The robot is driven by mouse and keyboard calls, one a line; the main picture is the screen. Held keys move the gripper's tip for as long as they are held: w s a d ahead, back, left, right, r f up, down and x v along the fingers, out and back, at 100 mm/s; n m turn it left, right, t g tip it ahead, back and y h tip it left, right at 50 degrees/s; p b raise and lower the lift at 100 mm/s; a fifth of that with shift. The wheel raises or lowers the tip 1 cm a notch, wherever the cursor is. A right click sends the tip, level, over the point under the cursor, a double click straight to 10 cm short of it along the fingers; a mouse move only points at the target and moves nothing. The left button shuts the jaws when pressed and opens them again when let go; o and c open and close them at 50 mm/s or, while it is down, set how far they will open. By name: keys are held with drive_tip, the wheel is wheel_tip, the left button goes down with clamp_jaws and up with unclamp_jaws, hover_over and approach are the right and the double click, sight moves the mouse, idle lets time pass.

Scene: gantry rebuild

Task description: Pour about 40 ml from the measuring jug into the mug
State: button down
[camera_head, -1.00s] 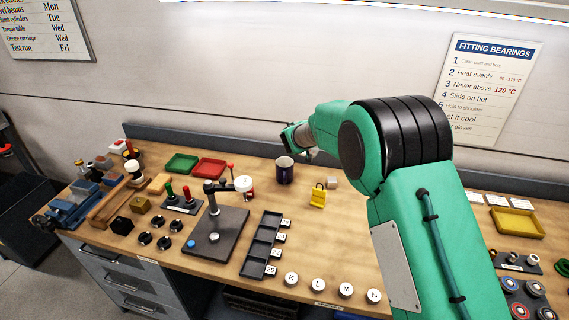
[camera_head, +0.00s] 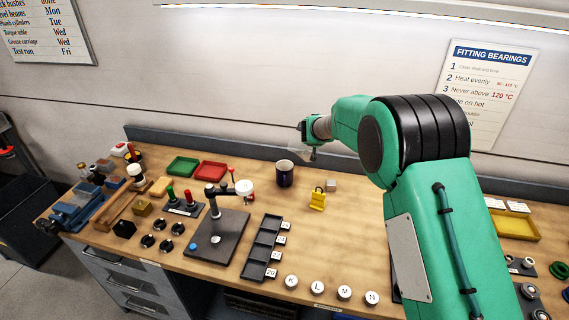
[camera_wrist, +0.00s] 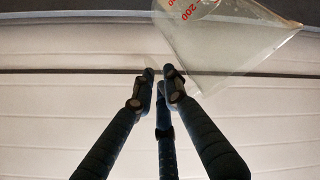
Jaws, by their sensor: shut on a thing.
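The measuring jug (camera_wrist: 225,40) is clear, with red scale marks, at the top right of the wrist view, partly cut off by the frame. My gripper (camera_wrist: 162,85) is shut on it at its edge. In the head view the jug (camera_head: 306,153) is a faint clear shape under my gripper (camera_head: 309,140), above the bench. The dark blue mug (camera_head: 285,176) stands upright on the bench, lower and left of the jug, with its pale rim and opening showing. The jug looks tilted in the wrist view. I cannot make out the liquid level or any stream.
A yellow stand (camera_head: 317,200) and a small pale block (camera_head: 331,185) are right of the mug. A black press-like fixture (camera_head: 217,240) stands front left. Red (camera_head: 209,170) and green (camera_head: 182,166) trays lie to the left. A low back ledge (camera_head: 240,151) runs behind the mug.

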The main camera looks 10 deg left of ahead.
drive_tip(key=shift+w+d+f+m+g+y+p, duration=0.25)
drive_tip(key=shift+d+f+p, duration=0.2)
drive_tip(key=shift+f+p, duration=0.35)
drive_tip(key=shift+w+d+f+m+g+y+p, duration=0.15)
drive_tip(key=shift+w+d+f+g+y+p, duration=0.25)
drive_tip(key=shift+p, duration=0.6)
drive_tip(key=shift+m+g+y, duration=0.45)
drive_tip(key=shift+m+y, duration=0.05)
drive_tip(key=shift+y, duration=0.05)
drive_tip(key=f+p, duration=0.1)
drive_tip(key=p, duration=0.1)
drive_tip(key=f+p, duration=0.1)
drive_tip(key=p, duration=0.1)
drive_tip(key=d+f+p, duration=0.1)
drive_tip(key=f+p, duration=0.1)
drive_tip(key=p, duration=0.1)
drive_tip(key=shift+w+d, duration=0.1)
drive_tip(key=shift+w, duration=0.25)
drive_tip(key=shift+f+p, duration=0.1)
drive_tip(key=shift+p, duration=0.3)
drive_tip(key=f+p, duration=0.1)
drive_tip(key=p, duration=0.5)
drive_tip(key=shift+w+d+f+g+y+p, duration=0.1)
drive_tip(key=shift+d+f+g+y+p, duration=0.2)
drive_tip(key=shift+f+y, duration=0.1)
drive_tip(key=p, duration=0.8)
drive_tip(key=shift+w+r+m+g+y, duration=0.1)
drive_tip(key=shift+r+m+g+y, duration=0.2)
drive_tip(key=shift+m, duration=0.1)
drive_tip(key=shift+w, duration=0.1)
